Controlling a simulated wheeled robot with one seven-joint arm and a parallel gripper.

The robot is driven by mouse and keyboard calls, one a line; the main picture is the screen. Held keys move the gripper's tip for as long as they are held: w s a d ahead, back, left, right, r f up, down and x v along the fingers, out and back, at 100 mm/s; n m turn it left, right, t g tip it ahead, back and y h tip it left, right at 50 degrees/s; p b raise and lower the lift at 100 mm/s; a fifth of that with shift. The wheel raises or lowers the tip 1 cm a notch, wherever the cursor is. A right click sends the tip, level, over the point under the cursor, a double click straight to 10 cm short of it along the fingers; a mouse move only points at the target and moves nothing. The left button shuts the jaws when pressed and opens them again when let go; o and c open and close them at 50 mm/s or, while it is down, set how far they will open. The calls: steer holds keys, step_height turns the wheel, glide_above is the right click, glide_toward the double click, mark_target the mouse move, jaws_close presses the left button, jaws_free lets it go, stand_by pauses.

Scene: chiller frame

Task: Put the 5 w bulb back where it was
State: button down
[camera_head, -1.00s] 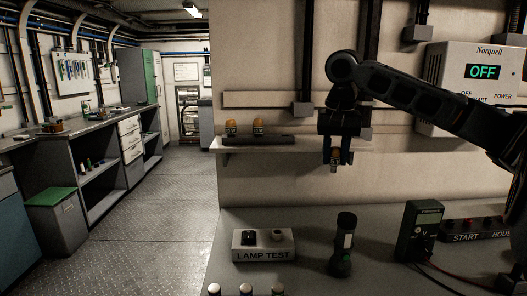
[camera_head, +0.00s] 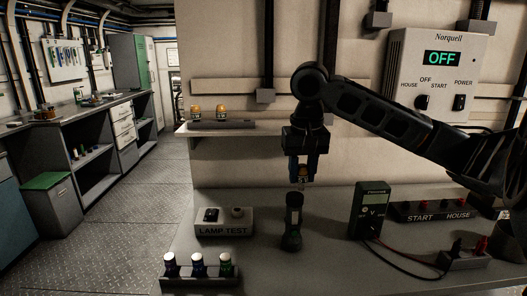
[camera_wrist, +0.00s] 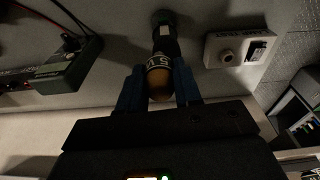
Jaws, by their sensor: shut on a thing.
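My gripper (camera_head: 302,177) is shut on a bulb (camera_head: 302,172) with an amber end and a dark, lettered band. It holds the bulb above the bench, near the top of the upright dark torch (camera_head: 291,222). In the wrist view the bulb (camera_wrist: 158,82) sits between my blue fingertips, its lettering partly hidden and hard to read. The torch (camera_wrist: 164,42) lies just beyond it there; I cannot tell whether they touch. Two similar amber bulbs (camera_head: 196,112) (camera_head: 221,113) stand in a dark rack (camera_head: 222,124) on the wall shelf (camera_head: 183,130).
The LAMP TEST box (camera_head: 224,230) stands left of the torch, the green multimeter (camera_head: 371,208) right with cables. A rack of several coloured cells (camera_head: 198,266) is at the bench front. The START/HOUSE panel (camera_head: 435,212) is further right. The wall unit (camera_head: 440,75) reads OFF.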

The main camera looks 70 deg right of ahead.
steer(key=w+a+f+n, duration=0.4)
steer(key=w+a+f, duration=0.3)
steer(key=a, duration=0.5)
steer(key=w+a+f+n, duration=0.4)
steer(key=w+a+f, duration=0.4)
steer(key=a, duration=0.5)
steer(key=w+a+f+n+t+y, duration=0.1)
steer(key=w+a+f+n, duration=0.4)
steer(key=a, duration=0.8)
steer(key=w+f, duration=0.3)
steer(key=shift+f, duration=0.35)
